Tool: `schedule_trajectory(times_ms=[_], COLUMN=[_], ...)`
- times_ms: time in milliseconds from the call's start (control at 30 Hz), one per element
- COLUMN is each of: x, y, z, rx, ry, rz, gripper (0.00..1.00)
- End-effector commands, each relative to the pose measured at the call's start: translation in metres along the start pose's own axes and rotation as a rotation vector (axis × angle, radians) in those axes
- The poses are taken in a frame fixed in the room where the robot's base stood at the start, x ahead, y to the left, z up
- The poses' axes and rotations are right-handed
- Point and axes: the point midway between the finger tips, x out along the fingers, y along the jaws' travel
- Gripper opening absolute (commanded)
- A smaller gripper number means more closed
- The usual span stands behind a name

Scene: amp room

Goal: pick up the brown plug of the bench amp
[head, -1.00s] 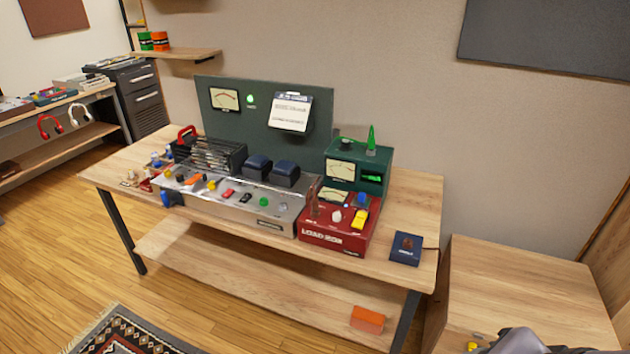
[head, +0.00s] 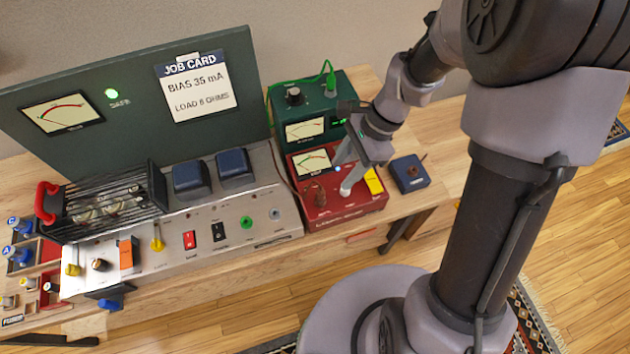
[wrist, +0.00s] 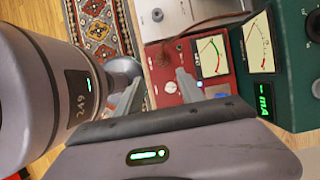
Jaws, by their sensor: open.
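A brown plug (head: 320,196) stands on the top of the red load box (head: 345,207) in the head view, with a brown cable running from it. The same plug (wrist: 162,59) shows in the wrist view, just beyond and roughly between my fingertips. My gripper (head: 342,176) is open and empty, low over the red box, to the right of the plug in the head view. Its two fingers also show apart in the wrist view (wrist: 159,74). I cannot tell whether a finger touches anything. The bench amp (head: 190,243) stands to the left of the red box.
A green meter box (head: 310,115) stands close behind the red box. A yellow switch (head: 373,181) is on the red box's right side, near my gripper. A blue box (head: 408,173) sits further right on the bench. The green job-card panel (head: 140,95) rises behind the amp.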

Motion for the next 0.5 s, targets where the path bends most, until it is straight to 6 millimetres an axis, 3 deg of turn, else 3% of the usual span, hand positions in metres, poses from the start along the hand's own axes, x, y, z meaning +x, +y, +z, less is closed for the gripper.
schedule_trajectory(times_ms=[33,100,367,500], x=[0.02,0.038,0.065,0.092], y=[0.001,0.001,-0.001,-0.004], z=[-0.002,-0.001,0.002,0.008], rx=[-0.002,-0.002,-0.003,-0.004], ry=[-0.001,0.0,0.001,0.001], rz=[0.004,0.003,0.001,0.002], gripper=[0.45,0.45,0.45,0.45])
